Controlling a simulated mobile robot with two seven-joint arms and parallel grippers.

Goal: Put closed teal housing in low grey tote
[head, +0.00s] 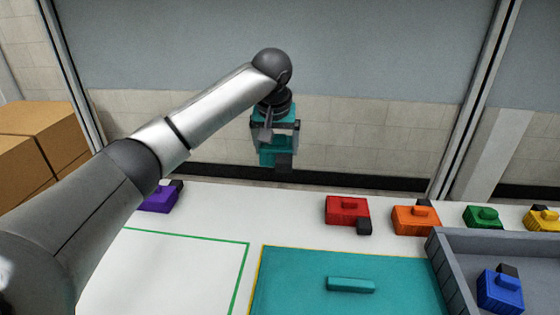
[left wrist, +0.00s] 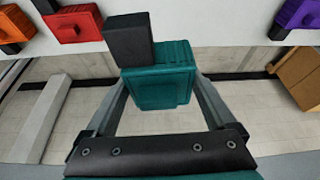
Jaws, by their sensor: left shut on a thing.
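My left gripper (head: 275,132) is shut on the teal housing (head: 268,158), holding it in the air beyond the table's far edge. In the left wrist view the teal housing (left wrist: 160,88) sits between the two fingers, with a dark block (left wrist: 128,40) on one side. The housing's far faces are hidden, so I cannot tell whether it is closed. The low grey tote (head: 438,270) is at the lower right, partly cut off by the frame, with a blue housing (head: 500,291) inside. My right gripper is not in view.
A teal mat (head: 300,270) bears a loose teal bar (head: 350,285). A green-outlined area (head: 190,270) is partly behind my arm. Purple (head: 160,200), red (head: 347,209), orange (head: 414,219), green (head: 483,216) and yellow (head: 543,218) housings line the table's back. Cardboard boxes (head: 45,140) stand left.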

